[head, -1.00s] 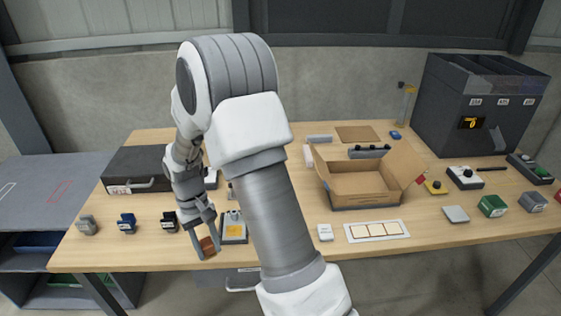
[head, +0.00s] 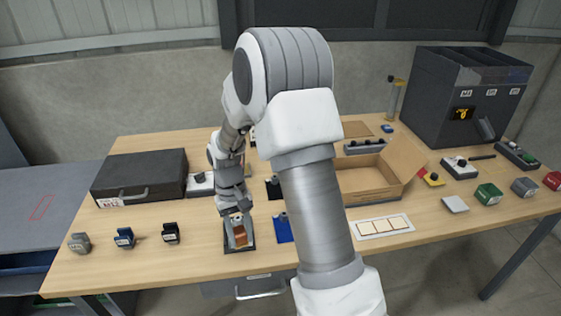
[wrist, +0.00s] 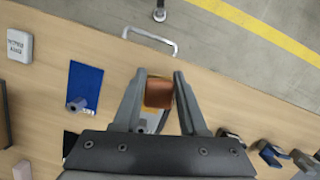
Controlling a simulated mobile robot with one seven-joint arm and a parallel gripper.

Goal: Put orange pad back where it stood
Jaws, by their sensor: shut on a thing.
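The orange pad, a small orange-brown block (wrist: 159,93), sits between the fingers of my gripper (wrist: 160,85) in the wrist view. In the head view my gripper (head: 239,240) points down, with the block (head: 240,234) between its fingers. It is over a dark-edged plate (head: 231,248) near the table's front edge. Part of a pale surface shows below the block in the wrist view. The fingers and the block hide most of the plate, and I cannot tell whether the block touches it.
A blue plate (head: 284,229) with a knob lies just right of my gripper. Grey (head: 79,242), blue (head: 124,237) and black (head: 171,233) small blocks stand to the left. A black case (head: 138,175) lies behind them. An open carton (head: 370,180) is partly behind my arm.

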